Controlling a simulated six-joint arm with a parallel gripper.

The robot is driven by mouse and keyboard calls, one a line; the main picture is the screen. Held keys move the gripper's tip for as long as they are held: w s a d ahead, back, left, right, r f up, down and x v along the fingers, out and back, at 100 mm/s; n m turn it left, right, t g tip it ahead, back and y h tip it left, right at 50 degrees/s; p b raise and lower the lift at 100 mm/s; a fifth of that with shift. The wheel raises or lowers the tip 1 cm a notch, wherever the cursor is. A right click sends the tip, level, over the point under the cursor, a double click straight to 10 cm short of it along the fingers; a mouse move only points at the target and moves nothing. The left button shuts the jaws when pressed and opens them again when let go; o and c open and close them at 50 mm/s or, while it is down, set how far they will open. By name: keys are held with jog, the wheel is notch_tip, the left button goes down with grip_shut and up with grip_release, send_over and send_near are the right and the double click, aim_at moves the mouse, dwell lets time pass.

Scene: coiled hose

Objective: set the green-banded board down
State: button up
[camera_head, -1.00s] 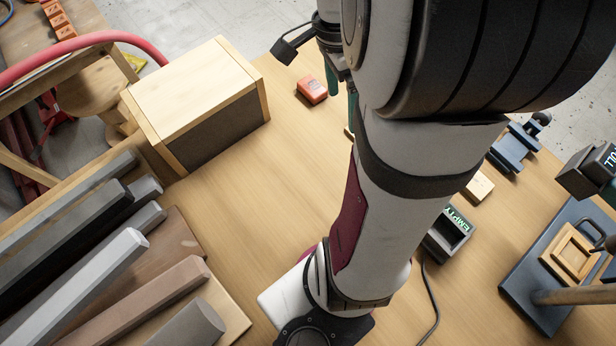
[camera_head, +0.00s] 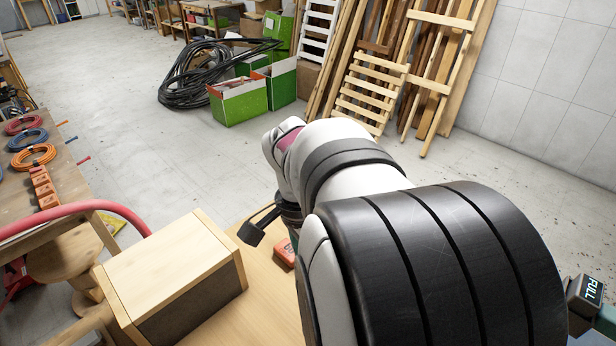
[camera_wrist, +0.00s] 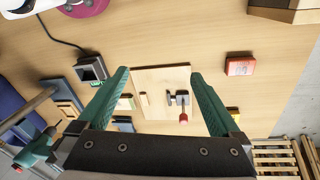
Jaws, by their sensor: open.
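I cannot pick out a green-banded board in either view. My gripper (camera_wrist: 160,74) shows in the wrist view with its two teal fingers wide apart and nothing held between them. Beyond the fingers, a pale wooden board (camera_wrist: 150,80) lies on the wooden table (camera_wrist: 170,35). A small clamp-like fixture with a red handle (camera_wrist: 183,117) sits on that board. A small pale block (camera_wrist: 125,103) shows beside the left finger; I cannot tell whether it has a green band. In the head view my arm hides the gripper and most of the table.
An orange-red block (camera_head: 285,252) lies near a wooden box (camera_head: 170,270); the wrist view shows a red block (camera_wrist: 240,66). A dark tray-like box with a cable (camera_wrist: 91,69) is at left. Black coiled hose (camera_head: 200,80) and green boxes (camera_head: 240,100) lie on the floor.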

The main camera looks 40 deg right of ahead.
jog(key=s+d+f+m+g, duration=0.1)
jog(key=s+d+f+m, duration=0.3)
jog(key=d, duration=0.4)
jog(key=s+d+f+m+g, duration=0.1)
jog(key=s+d+m, duration=0.3)
jog(key=d+m, duration=0.3)
jog(key=s+d+f+m+g, duration=0.1)
jog(key=s+d+f+m, duration=0.25)
jog(key=d, duration=0.55)
jog(key=shift+m, duration=0.35)
jog(key=x, duration=1)
jog(key=a+x, duration=0.1)
jog(key=x, duration=0.4)
jog(key=shift+s+a, duration=0.15)
jog(key=shift+s, duration=0.2)
jog(key=shift+r, duration=0.1)
jog(key=c, duration=1.5)
jog(key=shift+r, duration=0.1)
